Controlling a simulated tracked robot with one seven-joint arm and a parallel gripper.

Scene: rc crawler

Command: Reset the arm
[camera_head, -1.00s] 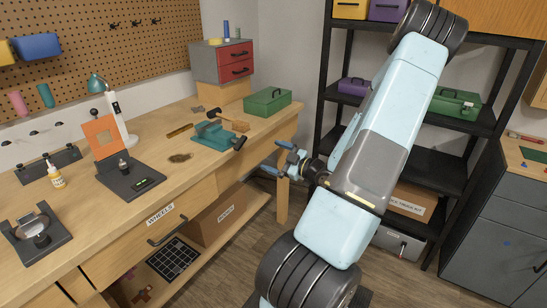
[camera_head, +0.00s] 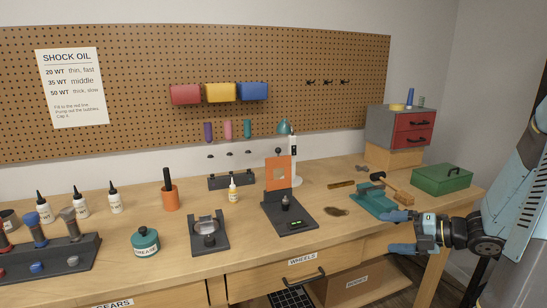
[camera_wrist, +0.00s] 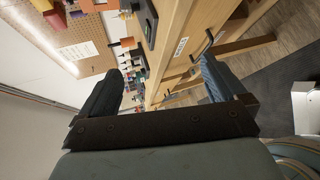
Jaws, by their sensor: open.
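My gripper (camera_head: 401,232) is at the right of the head view, in front of the workbench (camera_head: 380,229) near its right end. Its two blue fingers are apart with nothing between them. In the wrist view my gripper (camera_wrist: 152,88) also shows spread fingers, with the bench edge beyond them. My arm comes in from the right edge of the head view; most of it is out of frame.
A teal vise (camera_head: 373,203) and a green toolbox (camera_head: 441,179) stand on the bench close behind my gripper. A stand with an orange plate (camera_head: 278,173) is farther left. The WHEELS drawer (camera_head: 290,270) is closed. Floor shows at the right.

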